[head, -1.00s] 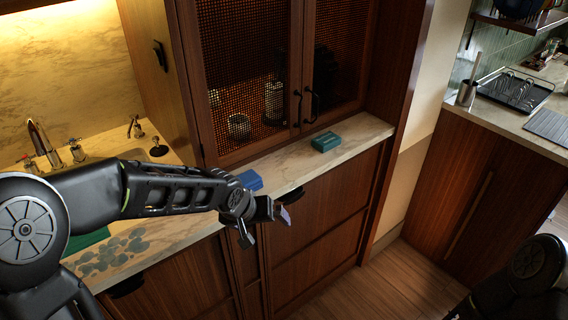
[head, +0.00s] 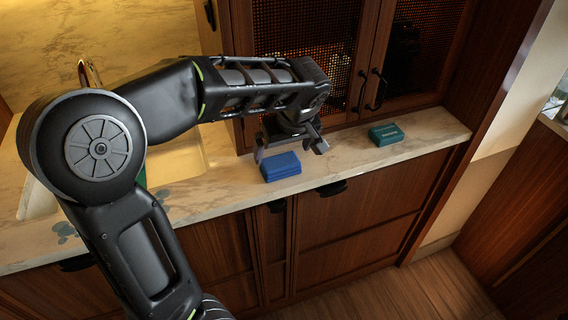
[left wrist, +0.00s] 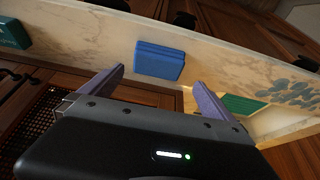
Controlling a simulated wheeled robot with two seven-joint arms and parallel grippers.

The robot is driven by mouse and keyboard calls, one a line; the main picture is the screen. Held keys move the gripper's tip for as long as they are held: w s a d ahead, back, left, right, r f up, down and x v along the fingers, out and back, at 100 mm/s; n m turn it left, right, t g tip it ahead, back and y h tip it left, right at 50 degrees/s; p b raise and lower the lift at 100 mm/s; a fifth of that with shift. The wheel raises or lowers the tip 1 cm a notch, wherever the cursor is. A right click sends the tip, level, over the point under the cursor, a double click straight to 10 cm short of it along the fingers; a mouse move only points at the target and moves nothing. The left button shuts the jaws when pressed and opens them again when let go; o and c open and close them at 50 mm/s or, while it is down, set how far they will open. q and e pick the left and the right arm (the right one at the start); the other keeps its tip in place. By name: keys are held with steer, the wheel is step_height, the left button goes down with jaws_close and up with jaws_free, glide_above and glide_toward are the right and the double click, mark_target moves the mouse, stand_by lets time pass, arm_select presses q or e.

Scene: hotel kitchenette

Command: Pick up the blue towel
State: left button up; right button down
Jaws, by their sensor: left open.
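The blue towel (head: 281,167) is a small folded block lying on the marble counter, near its front edge. It also shows in the left wrist view (left wrist: 159,61), ahead of the fingers and roughly between them. My left gripper (head: 291,148) is open and empty, just above and behind the towel in the head view. Its two purple-grey fingers (left wrist: 153,88) stand apart in the left wrist view, with the towel beyond their tips. My right gripper is not in view.
A teal folded block (head: 385,134) lies on the counter (head: 345,160) to the right of the towel. A sink basin (head: 178,158) is to the left, partly behind my left arm. Mesh-fronted cabinet doors (head: 335,60) stand behind the counter, with dark handles.

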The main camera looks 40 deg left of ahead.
mark_target(280, 161)
arm_select(q)
steer(key=shift+x, duration=1.35)
steer(key=shift+w+f+p, duration=0.1)
steer(key=shift+w+p, duration=0.1)
steer(key=shift+p, duration=0.1)
steer(key=shift+w+a+f, duration=0.1)
steer(key=shift+f, duration=0.25)
steer(key=p+x, duration=0.1)
steer(key=x, duration=0.3)
steer(key=shift+w+f+p, duration=0.1)
steer(key=shift+p, duration=0.2)
steer(key=c, duration=1.1)
